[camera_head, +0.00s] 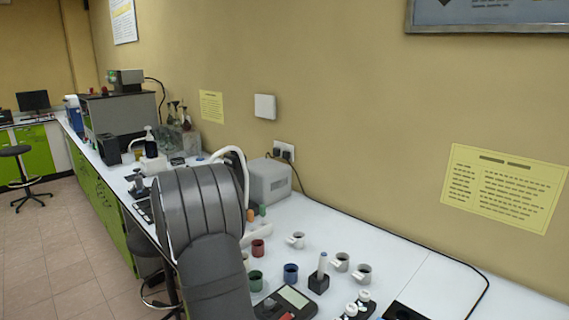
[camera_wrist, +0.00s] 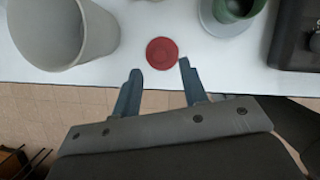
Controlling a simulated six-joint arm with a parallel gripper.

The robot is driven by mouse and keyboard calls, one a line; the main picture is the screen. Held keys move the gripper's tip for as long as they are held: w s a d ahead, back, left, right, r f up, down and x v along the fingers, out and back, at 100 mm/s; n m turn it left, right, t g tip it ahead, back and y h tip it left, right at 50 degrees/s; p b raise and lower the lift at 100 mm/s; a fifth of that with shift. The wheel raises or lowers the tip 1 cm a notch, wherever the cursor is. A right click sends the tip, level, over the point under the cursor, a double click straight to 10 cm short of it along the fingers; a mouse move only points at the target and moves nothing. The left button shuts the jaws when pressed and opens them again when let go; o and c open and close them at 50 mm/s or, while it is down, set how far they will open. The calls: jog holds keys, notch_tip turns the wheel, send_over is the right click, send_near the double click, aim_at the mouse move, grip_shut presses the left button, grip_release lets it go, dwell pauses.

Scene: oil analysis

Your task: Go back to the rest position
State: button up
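My gripper (camera_wrist: 160,85) shows in the wrist view with its two blue-grey fingers apart and nothing between them. It is over the front edge of the white bench (camera_wrist: 110,98). A round red piece (camera_wrist: 162,53) lies on the bench just beyond the fingertips, apart from them. In the head view my dark grey arm stands in front of the bench and hides my gripper and part of the bench top.
In the wrist view a large pale cup (camera_wrist: 65,35) is at left and a green cup (camera_wrist: 235,10) at upper right. In the head view, red (camera_head: 258,248), green (camera_head: 256,281) and blue (camera_head: 291,273) cups stand right of my arm. A grey box (camera_head: 268,180) stands behind.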

jog(key=v, duration=0.7)
jog(key=x, duration=1.1)
jog(key=shift+d+f, duration=0.15)
jog(key=shift+f, duration=0.25)
jog(key=r, duration=0.4)
jog(key=shift+w+r, duration=0.1)
jog(key=shift+w, duration=0.1)
jog(key=s+d+r, duration=0.3)
jog(key=d+r, duration=0.4)
jog(key=d, duration=0.4)
jog(key=w+d+r+m, duration=0.1)
jog(key=w+d+r, duration=0.3)
jog(key=w+d, duration=0.25)
jog(key=shift+w+a+f, duration=0.7)
jog(key=shift+a+f, duration=1.1)
jog(key=shift+a, duration=0.1)
jog(key=shift+w+a+f, duration=0.65)
jog(key=shift+a+f, duration=1.1)
jog(key=shift+a, duration=0.15)
jog(key=shift+w+a+f, duration=0.7)
jog(key=shift+a+f, duration=1.1)
jog(key=shift+a, duration=0.05)
jog(key=shift+o, duration=0.2)
